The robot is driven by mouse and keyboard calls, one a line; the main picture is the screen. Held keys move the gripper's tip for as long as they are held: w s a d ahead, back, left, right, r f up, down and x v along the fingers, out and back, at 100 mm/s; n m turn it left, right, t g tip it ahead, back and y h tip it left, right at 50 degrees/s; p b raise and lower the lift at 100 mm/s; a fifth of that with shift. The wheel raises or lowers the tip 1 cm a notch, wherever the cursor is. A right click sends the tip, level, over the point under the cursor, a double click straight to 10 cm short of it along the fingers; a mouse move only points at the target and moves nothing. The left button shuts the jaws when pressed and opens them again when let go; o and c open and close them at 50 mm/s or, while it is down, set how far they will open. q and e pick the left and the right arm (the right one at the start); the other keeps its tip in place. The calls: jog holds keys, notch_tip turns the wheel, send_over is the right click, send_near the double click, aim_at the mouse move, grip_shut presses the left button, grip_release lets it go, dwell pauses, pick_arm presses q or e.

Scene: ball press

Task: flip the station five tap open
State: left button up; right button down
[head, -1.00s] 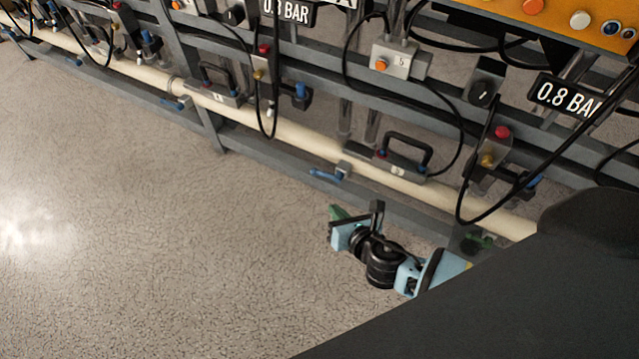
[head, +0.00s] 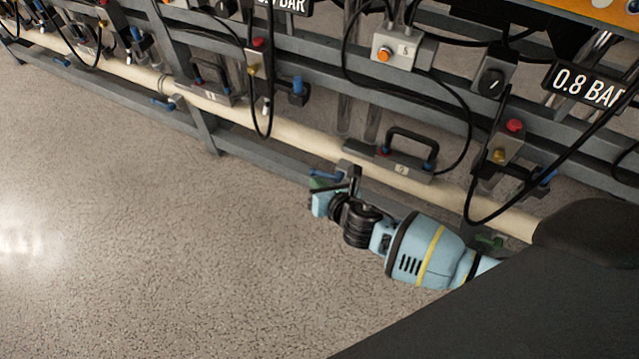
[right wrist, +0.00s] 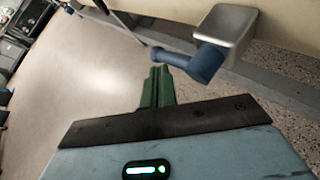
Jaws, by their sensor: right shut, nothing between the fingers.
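The station five tap has a blue lever (head: 324,174) on a grey block (head: 350,171), below the cream pipe. In the right wrist view the blue lever (right wrist: 195,62) points left from the grey block (right wrist: 228,32). My right gripper (head: 318,186) is at the lever in the head view and partly covers it. In the right wrist view its green fingers (right wrist: 158,82) are shut together and empty, close to the lever's free end. I cannot tell whether they touch it. My left gripper is not in view.
The cream pipe (head: 295,136) and grey rails run across above the tap. A black handle (head: 411,140) stands on the station five plate, with a hanging black cable to its right. A green part (head: 489,243) shows at lower right. The floor (head: 130,230) is clear at left.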

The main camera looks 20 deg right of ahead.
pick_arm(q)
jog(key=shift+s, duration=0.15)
pick_arm(e)
jog(key=t+b, duration=0.1)
jog(key=m+b, duration=0.1)
jog(key=b, duration=0.1)
jog(key=shift+a+r+t+y, duration=0.1)
jog(key=shift+r+t+y, duration=0.2)
jog(key=shift+t, duration=0.1)
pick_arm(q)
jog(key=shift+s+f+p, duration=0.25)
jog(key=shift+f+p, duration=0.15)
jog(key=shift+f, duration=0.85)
pick_arm(e)
jog(key=shift+w+r, duration=0.15)
jog(key=shift+r, duration=0.2)
jog(key=shift+f, duration=0.1)
